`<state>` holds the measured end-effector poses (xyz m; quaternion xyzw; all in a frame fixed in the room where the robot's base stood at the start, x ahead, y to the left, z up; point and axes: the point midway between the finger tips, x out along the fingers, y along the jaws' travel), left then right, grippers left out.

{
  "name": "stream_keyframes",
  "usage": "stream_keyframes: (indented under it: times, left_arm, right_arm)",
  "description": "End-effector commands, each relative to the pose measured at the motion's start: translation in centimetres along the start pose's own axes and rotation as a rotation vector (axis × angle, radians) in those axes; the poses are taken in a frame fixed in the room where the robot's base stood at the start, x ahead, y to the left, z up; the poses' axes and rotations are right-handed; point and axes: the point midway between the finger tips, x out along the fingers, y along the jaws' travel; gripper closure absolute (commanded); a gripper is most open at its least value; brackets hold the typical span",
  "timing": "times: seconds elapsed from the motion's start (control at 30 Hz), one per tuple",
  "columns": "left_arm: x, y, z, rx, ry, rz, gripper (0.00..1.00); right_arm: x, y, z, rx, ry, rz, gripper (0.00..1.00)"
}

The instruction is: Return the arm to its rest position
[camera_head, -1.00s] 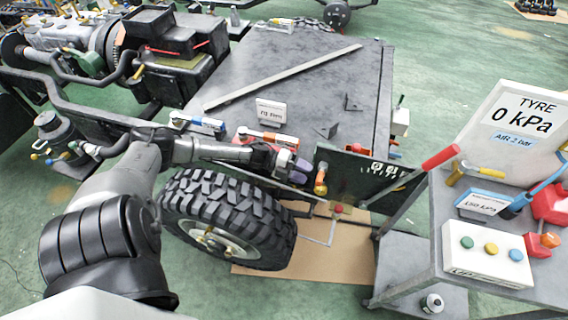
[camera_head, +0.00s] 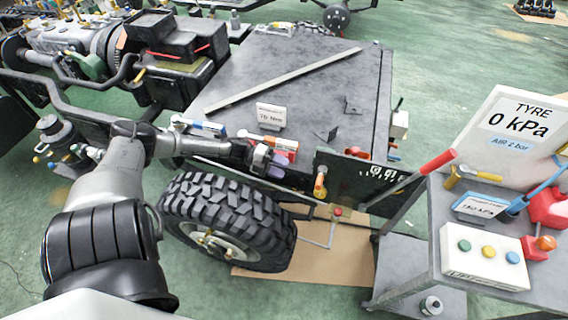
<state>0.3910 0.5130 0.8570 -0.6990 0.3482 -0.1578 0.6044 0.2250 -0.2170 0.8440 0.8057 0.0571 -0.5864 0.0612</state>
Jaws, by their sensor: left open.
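My left arm comes in from the left and reaches over the top of the tyre (camera_head: 232,207). My left gripper (camera_head: 278,166) is open, with purple-grey fingertips, just above the tyre at the near edge of the chassis deck (camera_head: 300,75). I see nothing held between its fingers. My right gripper is not in view.
A grey cart (camera_head: 425,225) at the right holds a button box (camera_head: 485,257), a red-handled bar (camera_head: 437,162) and a "TYRE 0 kPa" display (camera_head: 518,125). A dark panel (camera_head: 350,182) stands right of the gripper. Cardboard (camera_head: 320,265) lies on the green floor.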

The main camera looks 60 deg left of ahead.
Motion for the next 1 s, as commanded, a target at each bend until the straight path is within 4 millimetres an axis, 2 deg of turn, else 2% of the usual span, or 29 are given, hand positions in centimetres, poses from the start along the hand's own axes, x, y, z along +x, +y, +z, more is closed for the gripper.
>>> stream_keyframes:
  times: [0.47,0.57,0.8,1.0]
  left_arm:
    - [0.0,0.1,0.2,-0.034,-0.013,0.006,0.52]
    - [-0.1,0.8,1.7,-0.071,-0.106,0.048,0.52]
    - [-1.9,3.7,7.5,-0.186,-0.539,0.203,0.52]
    - [-2.6,3.9,9.1,-0.264,-0.869,0.275,0.52]
  right_arm:
    - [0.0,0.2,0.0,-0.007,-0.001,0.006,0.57]
    - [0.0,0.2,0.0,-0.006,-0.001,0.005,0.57]
    - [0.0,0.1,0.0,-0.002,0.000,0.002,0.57]
    - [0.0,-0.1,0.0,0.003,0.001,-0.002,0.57]
